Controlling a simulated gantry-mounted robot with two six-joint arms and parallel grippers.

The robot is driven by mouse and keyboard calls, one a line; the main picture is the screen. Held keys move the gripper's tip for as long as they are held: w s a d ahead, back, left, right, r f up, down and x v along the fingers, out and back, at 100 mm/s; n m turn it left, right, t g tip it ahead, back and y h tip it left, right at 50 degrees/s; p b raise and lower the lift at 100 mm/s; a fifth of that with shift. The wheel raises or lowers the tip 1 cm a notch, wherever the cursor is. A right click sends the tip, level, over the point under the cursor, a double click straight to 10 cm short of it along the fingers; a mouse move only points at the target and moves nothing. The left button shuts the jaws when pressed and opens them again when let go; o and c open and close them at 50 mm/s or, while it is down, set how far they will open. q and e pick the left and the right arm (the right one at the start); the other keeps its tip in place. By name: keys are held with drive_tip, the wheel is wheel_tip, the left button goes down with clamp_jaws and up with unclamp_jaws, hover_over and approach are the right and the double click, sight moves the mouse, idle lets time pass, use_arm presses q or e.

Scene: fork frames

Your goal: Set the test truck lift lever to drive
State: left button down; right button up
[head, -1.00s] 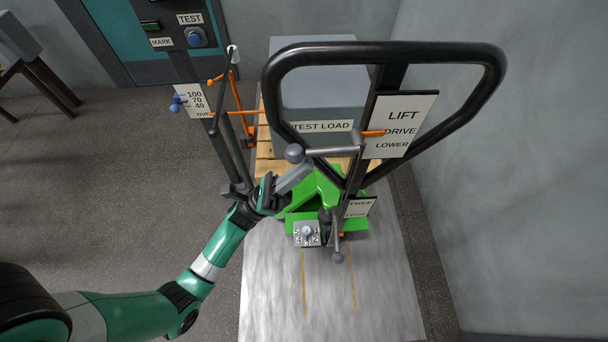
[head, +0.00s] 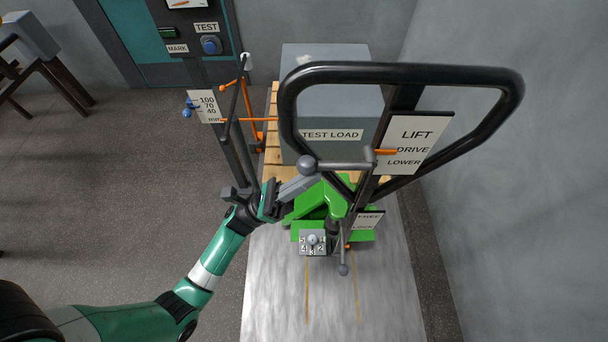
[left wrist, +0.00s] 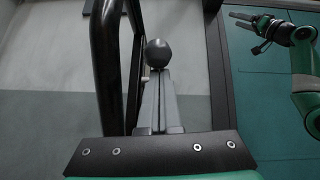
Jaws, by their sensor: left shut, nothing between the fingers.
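The lift lever (head: 338,164) is a grey bar with a round grey knob at its left end, below the black loop handle (head: 290,110). Its orange pointer (head: 384,152) lies level with the DRIVE line on the white LIFT/DRIVE/LOWER plate (head: 432,132). My left gripper (head: 304,184) is shut and empty, its fingertips just below the knob. In the left wrist view the knob (left wrist: 158,53) stands just beyond the shut fingers (left wrist: 158,95); I cannot tell whether they touch. My right gripper (left wrist: 243,21) shows small in that view; its jaw state is unclear.
The grey test load (head: 330,75) stands on a wooden pallet (head: 271,150) behind the green truck (head: 318,205). A numbered block (head: 313,245) and a lower lever (head: 343,268) sit in front. A wall bounds the right.

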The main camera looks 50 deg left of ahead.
use_arm(q)
drive_tip(key=s+a+f+b, duration=0.2)
drive_tip(key=s+f+b, duration=0.2)
drive_tip(key=f, duration=0.6)
drive_tip(key=shift+a+f+b, duration=0.15)
drive_tip(key=shift+f+b, duration=0.2)
drive_tip(key=shift+b, duration=0.6)
